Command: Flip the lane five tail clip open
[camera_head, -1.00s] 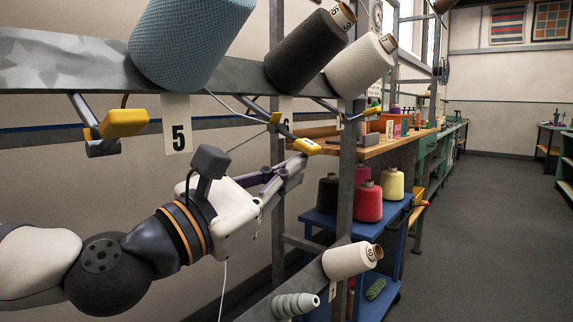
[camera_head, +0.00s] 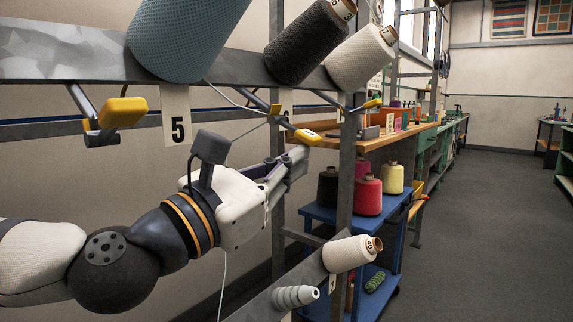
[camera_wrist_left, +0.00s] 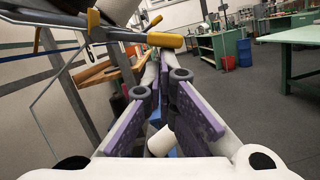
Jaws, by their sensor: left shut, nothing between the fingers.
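A card marked 5 (camera_head: 177,116) hangs from the rail under the blue cone (camera_head: 188,35). A yellow clip (camera_head: 122,112) on a short arm is just left of this card. Another yellow clip lever (camera_head: 305,137) sits at the end of a thin arm to the right, near the card marked 6 (camera_head: 286,100). I cannot tell for sure which clip belongs to lane five. My left gripper (camera_head: 299,157) is shut and empty, its tips just below the right-hand lever in the head view. In the left wrist view a yellow lever (camera_wrist_left: 165,40) shows just above the fingertips. My right gripper is not in view.
The grey rail (camera_head: 50,55) carries tilted cones, including a dark one (camera_head: 303,42) and a white one (camera_head: 358,60). A grey upright post (camera_head: 346,165) stands right of the gripper. A blue cart (camera_head: 320,213) with cones is behind it. Floor is free at right.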

